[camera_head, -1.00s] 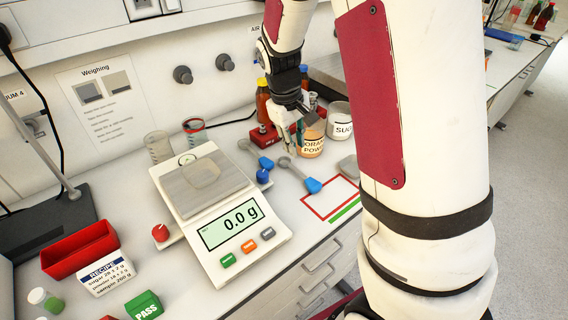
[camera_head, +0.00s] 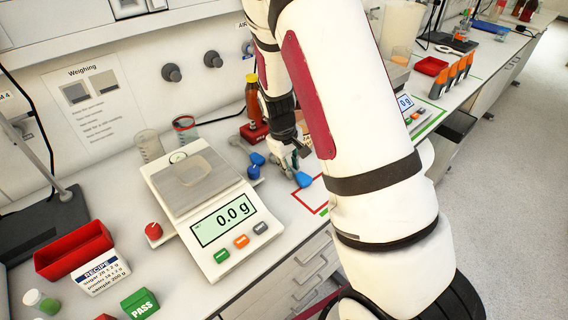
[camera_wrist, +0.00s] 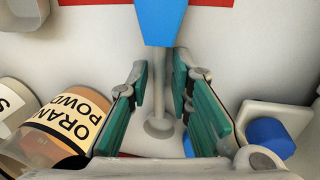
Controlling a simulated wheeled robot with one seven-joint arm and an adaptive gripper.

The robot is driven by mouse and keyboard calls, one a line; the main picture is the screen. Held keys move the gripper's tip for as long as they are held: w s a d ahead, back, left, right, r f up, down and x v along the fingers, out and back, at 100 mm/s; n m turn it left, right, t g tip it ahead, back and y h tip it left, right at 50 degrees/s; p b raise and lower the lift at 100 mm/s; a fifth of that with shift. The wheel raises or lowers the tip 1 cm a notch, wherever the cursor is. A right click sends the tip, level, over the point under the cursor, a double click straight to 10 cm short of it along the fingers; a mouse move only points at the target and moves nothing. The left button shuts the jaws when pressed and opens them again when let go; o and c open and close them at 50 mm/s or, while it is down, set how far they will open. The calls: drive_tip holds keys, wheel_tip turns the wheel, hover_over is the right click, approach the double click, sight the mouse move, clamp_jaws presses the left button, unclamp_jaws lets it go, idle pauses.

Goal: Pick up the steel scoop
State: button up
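A grey scoop with a blue handle lies on the bench. Its handle (camera_head: 302,179) shows just right of my gripper (camera_head: 289,160) in the head view. In the wrist view the blue handle (camera_wrist: 160,20) enters at the top, and the grey shaft runs down to a rounded end (camera_wrist: 159,129). My gripper (camera_wrist: 160,85) is open, its green-padded fingers on either side of the shaft, with gaps visible. A second blue handle (camera_head: 257,158) lies to the left in the head view. I cannot tell by material which scoop is steel.
The balance (camera_head: 205,205) reading 0.0 g stands left of my gripper. A blue knob or cap (camera_wrist: 270,136) is close to the right finger. An orange powder jar (camera_wrist: 65,125) is close to the left finger. A red outlined area (camera_head: 300,199) lies in front.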

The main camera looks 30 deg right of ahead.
clamp_jaws()
drive_tip(key=shift+r, duration=0.15)
